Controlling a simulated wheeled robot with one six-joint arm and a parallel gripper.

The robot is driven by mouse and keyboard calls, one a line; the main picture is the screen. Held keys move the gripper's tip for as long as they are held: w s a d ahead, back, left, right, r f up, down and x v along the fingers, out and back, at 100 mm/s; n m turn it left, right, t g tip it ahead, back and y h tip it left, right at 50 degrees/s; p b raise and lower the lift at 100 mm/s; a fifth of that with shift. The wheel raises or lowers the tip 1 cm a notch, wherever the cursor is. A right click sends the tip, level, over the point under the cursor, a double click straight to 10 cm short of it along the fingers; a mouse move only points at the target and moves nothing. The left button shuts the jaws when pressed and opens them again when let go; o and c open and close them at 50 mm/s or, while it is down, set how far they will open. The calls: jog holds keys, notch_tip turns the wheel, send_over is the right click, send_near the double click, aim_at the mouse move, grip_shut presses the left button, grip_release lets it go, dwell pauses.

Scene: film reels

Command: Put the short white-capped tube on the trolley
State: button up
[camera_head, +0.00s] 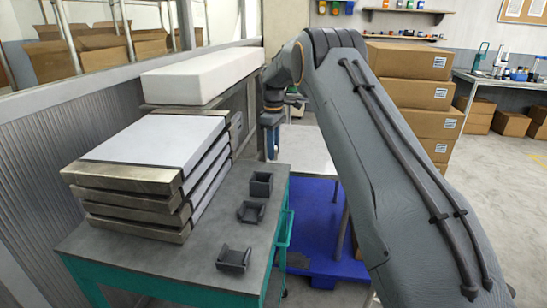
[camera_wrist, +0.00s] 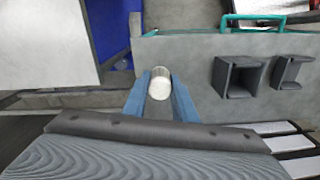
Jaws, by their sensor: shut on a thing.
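My gripper (camera_wrist: 160,92) is shut on the short white-capped tube (camera_wrist: 159,84), which sits between the two blue fingers in the wrist view. Its pale round cap faces the camera, and the fingers hide much of its body. The trolley has a grey top and teal frame; its bare top (camera_wrist: 196,52) shows beyond and right of the fingers. In the head view my gripper (camera_head: 270,143) hangs near the far end of the trolley (camera_head: 178,252). I cannot make out the tube there, or tell its height over the trolley.
Three dark holders (camera_head: 250,211) stand along the trolley's right side. A stack of grey slabs (camera_head: 150,140) fills its left part. A white block (camera_head: 203,76) lies behind. A pale table (camera_head: 305,150) and blue platform (camera_head: 325,212) are to the right.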

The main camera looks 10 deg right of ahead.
jog(key=shift+f+p, duration=0.55)
jog(key=shift+f, duration=1.35)
jog(key=shift+f, duration=0.1)
jog(key=o, duration=1.1)
jog(key=shift+c, duration=0.2)
notch_tip(320, 180, up, 12)
jog(key=b, duration=0.3)
jog(key=shift+b, duration=0.4)
jog(key=s+f+m, duration=0.3)
jog(key=s+f, duration=0.1)
jog(key=s, duration=1.1)
jog(key=s+f+m, duration=0.4)
jog(key=s, duration=1.1)
jog(key=s+f+m, duration=0.4)
jog(key=s, duration=1.1)
jog(key=shift+t, duration=0.3)
jog(key=shift+s, duration=0.1)
